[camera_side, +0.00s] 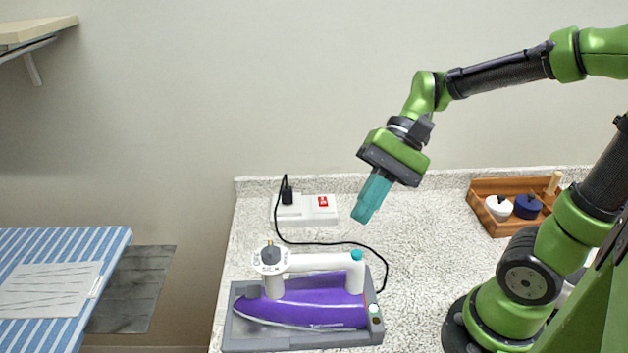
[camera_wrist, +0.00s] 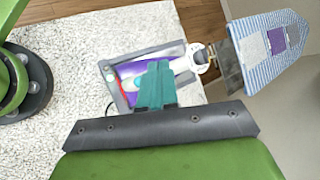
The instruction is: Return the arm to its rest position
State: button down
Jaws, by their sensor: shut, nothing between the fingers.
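My green arm reaches in from the right in the side view. My gripper (camera_side: 363,215) has teal fingers that are shut and empty. It hangs tilted down in the air above the counter, above and to the right of the iron. In the wrist view my gripper (camera_wrist: 155,72) covers part of the iron. The purple and white iron (camera_side: 315,300) sits on its grey stand (camera_side: 300,338) at the front of the counter. The iron also shows in the wrist view (camera_wrist: 182,66). The gripper is apart from the iron.
A power strip (camera_side: 303,210) with a plugged black cord stands at the back. A wooden tray (camera_side: 485,220) with small pots stands at the right. A striped ironing board (camera_side: 60,245) is at the left, a wall shelf (camera_side: 35,30) above it. The counter's middle is clear.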

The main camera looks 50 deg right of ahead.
jog(key=d+n+t+h, duration=0.1)
jog(key=n+t+h, duration=0.1)
jog(key=d+r+n+t+h, duration=0.1)
jog(key=d+t+h, duration=0.1)
jog(key=d+n+t+h, duration=0.2)
jog(key=h, duration=0.1)
jog(key=shift+d+r+n+t, duration=0.2)
jog(key=shift+r+n+t, duration=0.1)
jog(key=shift+t, duration=0.1)
dwell(0.7)
